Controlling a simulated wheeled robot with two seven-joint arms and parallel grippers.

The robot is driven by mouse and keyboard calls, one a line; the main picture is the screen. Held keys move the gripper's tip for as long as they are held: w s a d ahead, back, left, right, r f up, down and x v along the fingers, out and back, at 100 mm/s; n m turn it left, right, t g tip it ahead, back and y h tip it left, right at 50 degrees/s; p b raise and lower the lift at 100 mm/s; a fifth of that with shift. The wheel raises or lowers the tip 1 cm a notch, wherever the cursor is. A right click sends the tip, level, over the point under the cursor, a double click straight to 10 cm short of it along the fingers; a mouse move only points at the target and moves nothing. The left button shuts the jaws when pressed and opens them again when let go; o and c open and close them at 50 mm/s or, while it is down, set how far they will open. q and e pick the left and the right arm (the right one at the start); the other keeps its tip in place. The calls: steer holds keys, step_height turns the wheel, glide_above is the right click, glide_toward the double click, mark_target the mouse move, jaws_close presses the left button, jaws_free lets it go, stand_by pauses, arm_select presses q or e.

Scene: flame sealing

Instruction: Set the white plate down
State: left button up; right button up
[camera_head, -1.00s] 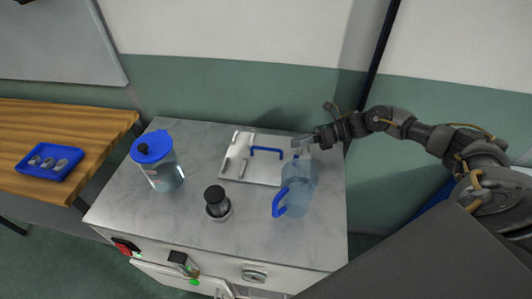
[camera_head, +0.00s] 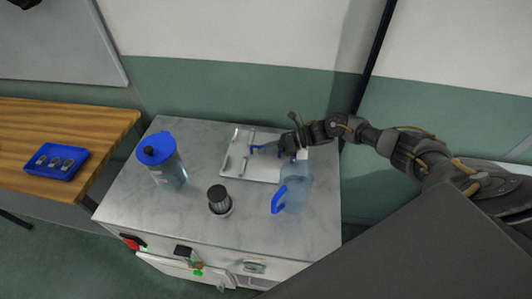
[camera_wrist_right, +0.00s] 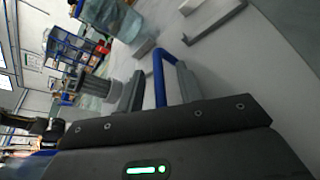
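The white plate (camera_head: 262,174) lies on the grey marbled cabinet top, with a blue handle (camera_head: 257,148) on its upper side. My right gripper (camera_head: 279,149) is at the right end of this handle and covers part of it. In the right wrist view the handle (camera_wrist_right: 159,76) stands between the two fingers of my right gripper (camera_wrist_right: 160,88). Gaps show on both sides of the handle, so the fingers look open around it. My left gripper is not in view.
A blue-lidded jug (camera_head: 168,166) and a black-topped cylinder (camera_head: 219,200) stand to the left. A blue tray (camera_head: 55,162) sits on the wooden table.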

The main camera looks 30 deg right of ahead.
jaws_close()
steer(key=shift+r, duration=0.15)
stand_by(0.4)
steer(key=shift+w+d+r, duration=0.1)
steer(key=shift+r, duration=0.35)
step_height(320, 180, up, 17)
steer(key=b, duration=0.5)
